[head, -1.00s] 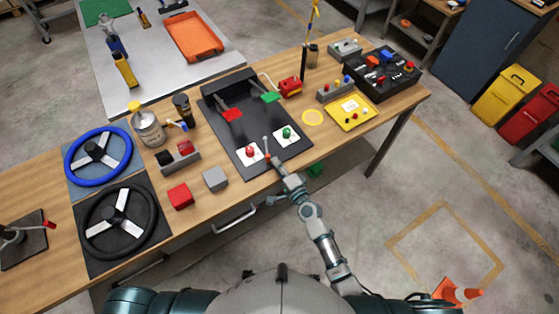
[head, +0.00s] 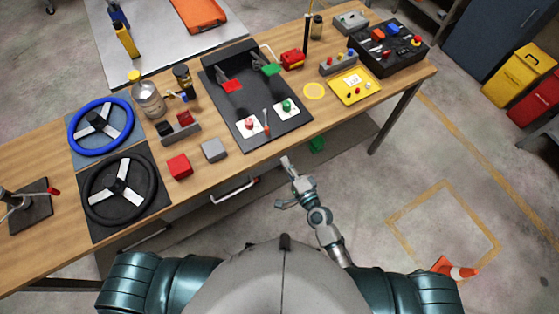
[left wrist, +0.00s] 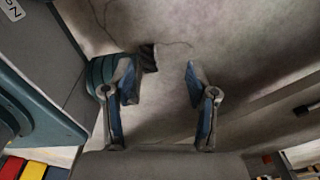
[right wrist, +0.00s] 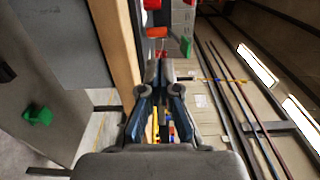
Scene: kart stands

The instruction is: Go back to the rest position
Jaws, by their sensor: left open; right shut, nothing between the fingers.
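My right gripper (head: 287,163) is in front of the table's front edge in the head view, apart from everything on the table. In the right wrist view my right gripper (right wrist: 162,68) is shut, with its fingertips together and nothing between them. My left gripper (left wrist: 164,75) is open and empty in the left wrist view, over bare concrete floor. The left gripper does not show in the head view.
The wooden table (head: 232,175) holds a black pedal board (head: 262,137), a blue steering wheel (head: 100,128), a black steering wheel (head: 121,190), a red cube (head: 179,166) and a grey cube (head: 214,150). A cone (head: 456,271) stands on open floor at the right.

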